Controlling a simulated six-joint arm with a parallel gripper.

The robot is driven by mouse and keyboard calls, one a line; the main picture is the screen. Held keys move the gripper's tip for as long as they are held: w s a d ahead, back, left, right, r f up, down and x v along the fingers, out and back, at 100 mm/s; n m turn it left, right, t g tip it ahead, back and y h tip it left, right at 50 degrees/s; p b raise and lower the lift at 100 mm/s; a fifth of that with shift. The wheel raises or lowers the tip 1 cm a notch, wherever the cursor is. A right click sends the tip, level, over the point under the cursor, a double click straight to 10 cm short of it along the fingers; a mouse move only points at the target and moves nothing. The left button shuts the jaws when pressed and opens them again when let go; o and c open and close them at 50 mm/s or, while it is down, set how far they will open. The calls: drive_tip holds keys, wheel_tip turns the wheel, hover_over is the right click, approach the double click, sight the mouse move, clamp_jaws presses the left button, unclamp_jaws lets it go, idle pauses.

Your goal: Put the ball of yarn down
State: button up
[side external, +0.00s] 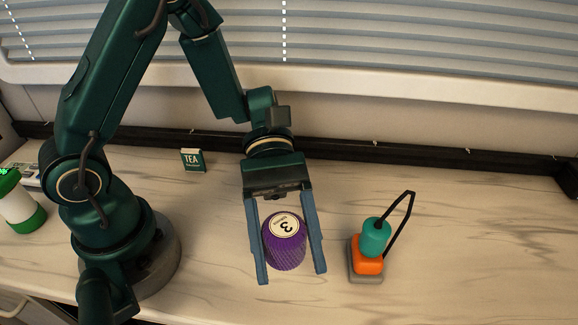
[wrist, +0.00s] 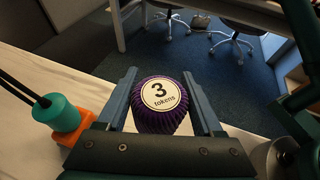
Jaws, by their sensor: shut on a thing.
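The ball of yarn (side external: 286,249) is a purple, ribbed, rounded thing with a white label reading "3 tokens" on top. It also shows in the wrist view (wrist: 162,119), label towards the camera. My gripper (side external: 292,276) has its two blue-grey fingers on either side of the yarn and is shut on it. The fingertips also show in the wrist view (wrist: 160,80). The yarn is upright, low over the pale counter (side external: 440,260). I cannot tell whether its underside touches the counter.
A stack of teal, orange and grey pieces with a black loop (side external: 370,250) stands to the right. A green TEA box (side external: 192,160) is at the back. A green and white container (side external: 20,205) is at far left. The counter right of the stack is clear.

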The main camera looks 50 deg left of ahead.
drive_tip(key=shift+f, duration=3.7)
drive_tip(key=o, duration=1.3)
drive_tip(key=shift+o, duration=0.2)
